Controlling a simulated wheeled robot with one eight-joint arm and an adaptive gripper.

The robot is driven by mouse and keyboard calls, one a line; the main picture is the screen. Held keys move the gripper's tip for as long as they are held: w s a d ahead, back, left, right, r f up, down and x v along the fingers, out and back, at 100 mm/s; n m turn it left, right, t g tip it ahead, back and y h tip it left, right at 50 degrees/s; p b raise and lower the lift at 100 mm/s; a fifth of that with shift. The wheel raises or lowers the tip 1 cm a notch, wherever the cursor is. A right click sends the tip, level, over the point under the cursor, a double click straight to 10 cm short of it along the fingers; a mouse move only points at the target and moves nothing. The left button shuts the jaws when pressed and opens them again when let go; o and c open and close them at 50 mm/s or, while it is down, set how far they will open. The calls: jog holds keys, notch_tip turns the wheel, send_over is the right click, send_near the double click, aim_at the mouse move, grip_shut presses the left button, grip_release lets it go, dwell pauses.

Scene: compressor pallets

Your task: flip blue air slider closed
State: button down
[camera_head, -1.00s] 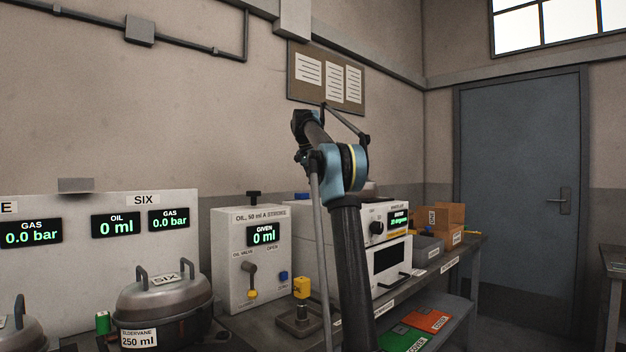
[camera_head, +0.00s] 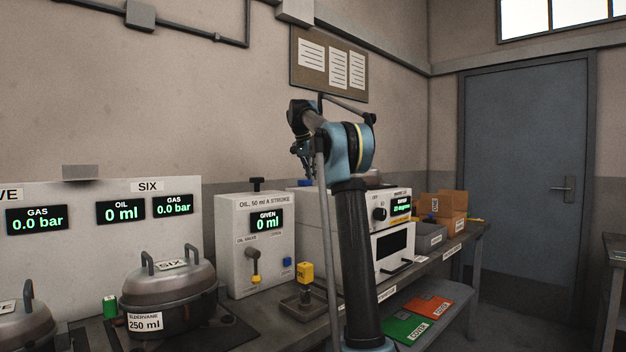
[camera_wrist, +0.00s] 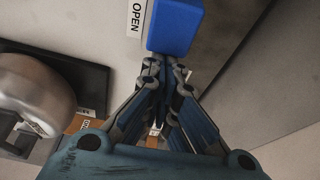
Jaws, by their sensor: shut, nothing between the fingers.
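In the wrist view, a bright blue block (camera_wrist: 175,27), which looks like the blue air slider, is at the top centre beside a white OPEN label (camera_wrist: 137,17). My gripper (camera_wrist: 157,65) is shut and empty, its fingertips just below the block. I cannot tell whether they touch it. In the head view my gripper (camera_head: 301,148) is small and dark at the end of the raised arm, above the bench.
The white oil machine (camera_head: 230,268), a yellow-topped part (camera_head: 305,272) and a lidded pot (camera_head: 170,283) stand on the bench. A white oven-like unit (camera_head: 393,245) and cardboard boxes (camera_head: 440,207) are to the right. A rounded metal vessel (camera_wrist: 35,90) is at left in the wrist view.

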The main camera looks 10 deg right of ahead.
jog(key=s+a, duration=0.2)
jog(key=a, duration=0.1)
jog(key=s+a, duration=0.1)
jog(key=a, duration=0.1)
jog(key=shift+s, duration=0.35)
jog(key=shift+w+d, duration=0.3)
jog(key=shift+d, duration=0.05)
jog(key=shift+w+d, duration=0.9)
jog(key=shift+d, duration=0.25)
jog(key=v, duration=0.8)
jog(key=shift+d, duration=0.1)
jog(key=shift+v, duration=0.95)
